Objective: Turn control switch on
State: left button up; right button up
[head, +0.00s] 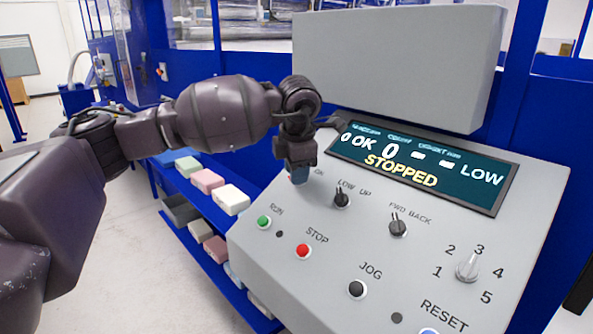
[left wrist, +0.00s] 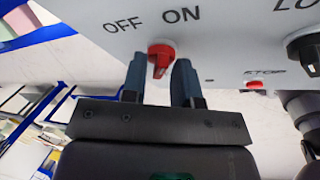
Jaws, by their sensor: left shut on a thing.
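The control switch is a small red knob (left wrist: 162,52) under the OFF and ON labels on the grey sloped panel (head: 325,275). In the left wrist view the knob sits between the two blue-grey fingers of my left gripper (left wrist: 160,78), below and between the two words. In the head view my left gripper (head: 298,175) reaches down to the panel's upper left corner and hides most of the switch. My left gripper is shut on the knob. I cannot tell which label the knob points to. My right gripper is not in view.
The display (head: 425,167) reads STOPPED and LOW. Near the switch are the LOW UP knob (head: 341,199), the green RUN button (head: 264,222) and the red STOP button (head: 303,251). A blue rack with foam blocks (head: 232,199) stands left of the panel.

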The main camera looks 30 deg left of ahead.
pick_arm(q)
jog(key=shift+m, duration=0.6)
jog(key=shift+m+t+y, duration=0.3)
jog(key=shift+m+t, duration=0.1)
jog(key=shift+m, duration=0.1)
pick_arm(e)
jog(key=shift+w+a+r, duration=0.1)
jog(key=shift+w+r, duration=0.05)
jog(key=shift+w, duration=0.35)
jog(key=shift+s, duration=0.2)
pick_arm(q)
jog(key=o, duration=0.6)
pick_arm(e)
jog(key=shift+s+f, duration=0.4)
